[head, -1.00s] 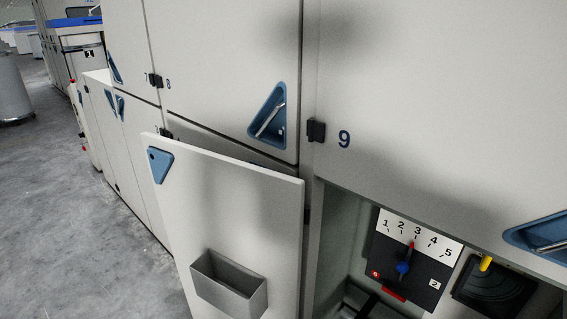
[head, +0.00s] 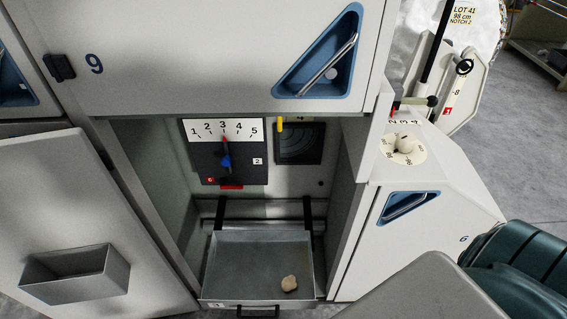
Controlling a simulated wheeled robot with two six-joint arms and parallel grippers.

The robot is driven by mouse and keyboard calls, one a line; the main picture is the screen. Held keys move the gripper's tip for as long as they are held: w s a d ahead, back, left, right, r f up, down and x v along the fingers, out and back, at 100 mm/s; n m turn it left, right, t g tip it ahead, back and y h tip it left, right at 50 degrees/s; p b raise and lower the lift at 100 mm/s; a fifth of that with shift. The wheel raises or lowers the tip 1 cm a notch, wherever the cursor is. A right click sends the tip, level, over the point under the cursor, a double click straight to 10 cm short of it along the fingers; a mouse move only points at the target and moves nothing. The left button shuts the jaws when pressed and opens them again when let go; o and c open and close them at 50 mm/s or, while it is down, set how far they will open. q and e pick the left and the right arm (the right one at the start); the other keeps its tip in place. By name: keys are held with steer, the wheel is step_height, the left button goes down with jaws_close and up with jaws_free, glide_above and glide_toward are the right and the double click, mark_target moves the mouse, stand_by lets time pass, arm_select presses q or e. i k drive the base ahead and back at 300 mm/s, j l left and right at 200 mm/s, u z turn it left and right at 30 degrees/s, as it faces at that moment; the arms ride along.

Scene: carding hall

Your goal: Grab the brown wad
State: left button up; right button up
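A small pale tan-brown wad (head: 289,283) lies in the open metal drawer (head: 240,262), near its front right corner. The drawer is pulled out at the bottom of the open cabinet bay and holds nothing else that I can see. Its dark handle (head: 258,311) is at the lower edge of the picture. Neither of my grippers shows in the head view.
The open door (head: 80,190) with a grey bin (head: 75,272) stands left of the bay. Inside is a dial panel (head: 225,152) with its pointer near 3. A sloped cabinet (head: 420,230) with a knob (head: 405,144) stands right. Panel 9 (head: 190,60) overhangs the bay.

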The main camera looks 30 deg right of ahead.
mark_target(289, 282)
steer(key=z, duration=1)
steer(key=k, duration=0.05)
